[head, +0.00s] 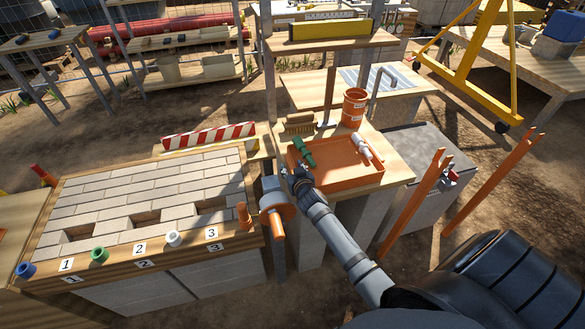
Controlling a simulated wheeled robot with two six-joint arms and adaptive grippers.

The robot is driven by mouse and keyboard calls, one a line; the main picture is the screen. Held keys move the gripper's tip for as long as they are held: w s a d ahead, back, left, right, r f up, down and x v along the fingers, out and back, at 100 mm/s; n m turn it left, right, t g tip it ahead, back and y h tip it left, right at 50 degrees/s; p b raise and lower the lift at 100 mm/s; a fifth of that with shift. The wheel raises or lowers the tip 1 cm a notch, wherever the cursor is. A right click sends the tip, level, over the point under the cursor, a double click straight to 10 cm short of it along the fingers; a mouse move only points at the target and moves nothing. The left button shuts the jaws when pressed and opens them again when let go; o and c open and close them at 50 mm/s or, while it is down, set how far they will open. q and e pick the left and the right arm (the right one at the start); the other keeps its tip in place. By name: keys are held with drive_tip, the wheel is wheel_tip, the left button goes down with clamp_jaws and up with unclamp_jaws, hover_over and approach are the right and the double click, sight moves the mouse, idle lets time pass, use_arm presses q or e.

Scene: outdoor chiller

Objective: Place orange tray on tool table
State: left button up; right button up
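The orange tray (345,181) lies flat on a small wooden table (398,171). A green piece (303,151) is at its left side, and a white piece (361,147) is at its right. My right arm comes in from the lower right, and my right gripper (297,174) is at the tray's near left corner. The gripper is small and dark here, so I cannot tell whether its fingers are open or whether they touch the tray. My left gripper is out of view.
An orange cup (354,107) and a wooden block (300,124) stand behind the tray. A shelf (330,42) rises above the table's back. A numbered brick bench (150,195) stands at left. Orange posts (412,203) and a grey cabinet (425,150) are at right.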

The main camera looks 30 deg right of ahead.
drive_tip(key=v, duration=1.2)
